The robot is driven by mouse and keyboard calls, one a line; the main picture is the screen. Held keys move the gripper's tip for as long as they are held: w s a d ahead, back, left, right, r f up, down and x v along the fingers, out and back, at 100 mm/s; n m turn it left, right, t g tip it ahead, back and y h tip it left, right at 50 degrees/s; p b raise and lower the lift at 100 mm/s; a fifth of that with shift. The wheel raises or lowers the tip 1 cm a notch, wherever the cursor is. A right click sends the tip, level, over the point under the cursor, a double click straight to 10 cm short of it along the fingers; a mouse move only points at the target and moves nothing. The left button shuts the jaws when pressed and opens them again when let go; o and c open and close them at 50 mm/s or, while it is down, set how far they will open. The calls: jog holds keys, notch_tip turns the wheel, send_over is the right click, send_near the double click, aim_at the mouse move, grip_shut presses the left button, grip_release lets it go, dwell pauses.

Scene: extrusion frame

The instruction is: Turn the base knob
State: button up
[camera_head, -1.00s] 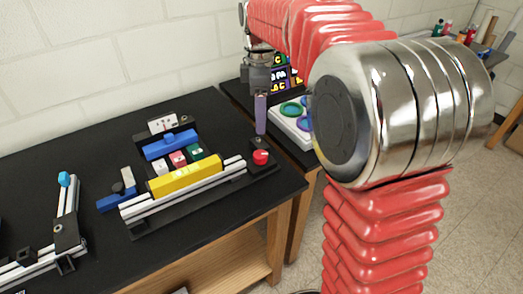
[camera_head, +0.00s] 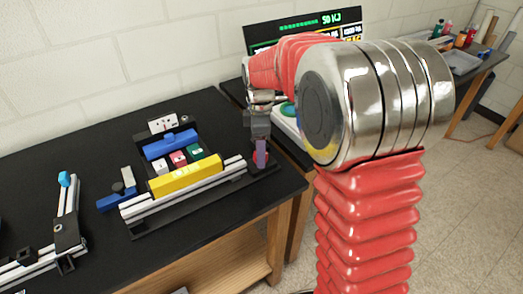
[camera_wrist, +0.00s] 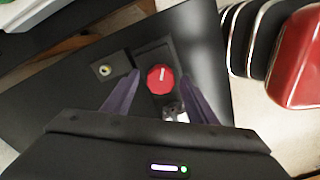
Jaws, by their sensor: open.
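The red base knob (camera_wrist: 160,79) has a white pointer line and sits on a dark mount. In the head view only a bit of its red side (camera_head: 255,158) shows, behind a finger. My gripper (camera_wrist: 160,75) is open, with its purple fingers on either side of the knob in the wrist view and the knob between the tips. I see no clear contact. In the head view my gripper (camera_head: 261,153) points down at the right end of the extrusion frame (camera_head: 190,190).
The frame carries a yellow block (camera_head: 186,176), a blue block (camera_head: 170,145) and coloured buttons. A second rail assembly (camera_head: 64,225) is at the left. A display screen (camera_head: 310,24) stands behind my arm. The table's right edge is close to the knob.

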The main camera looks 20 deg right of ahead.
jog(key=shift+f, duration=0.2)
jog(key=shift+w+r, duration=0.1)
jog(key=c, duration=1.1)
